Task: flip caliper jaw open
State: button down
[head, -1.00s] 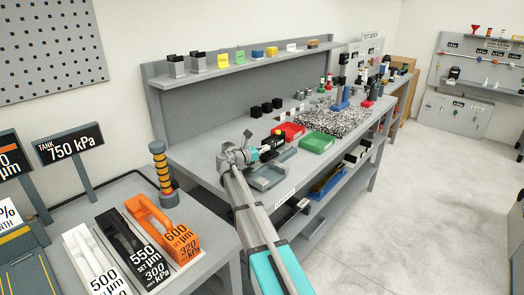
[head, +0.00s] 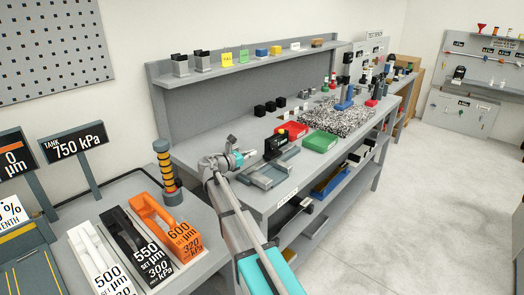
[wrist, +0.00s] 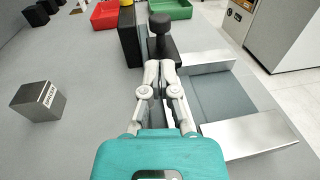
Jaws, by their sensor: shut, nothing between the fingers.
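A black device with a round knob on top (head: 276,147) stands on the grey bench. In the wrist view its black knob and arm (wrist: 160,38) lie just beyond my fingertips. A grey metal U-shaped frame (head: 263,180) sits in front of it; in the wrist view the frame (wrist: 252,133) lies to the right of my fingers. I cannot tell which part is the caliper jaw. My gripper (head: 243,155) is shut and empty, left of the black device. In the wrist view my fingertips (wrist: 160,66) look close to the black arm; contact cannot be told.
A red tray (head: 291,129) and a green tray (head: 320,142) lie beyond the device. A small grey block (wrist: 38,101) stands left of my gripper in the wrist view. Several black cubes stand near the bench's back. A striped column (head: 167,172) stands at the left.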

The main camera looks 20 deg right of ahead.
jog(key=v, duration=0.5)
jog(key=shift+s+a, duration=0.15)
jog(key=shift+a, duration=0.15)
jog(key=shift+f, duration=0.1)
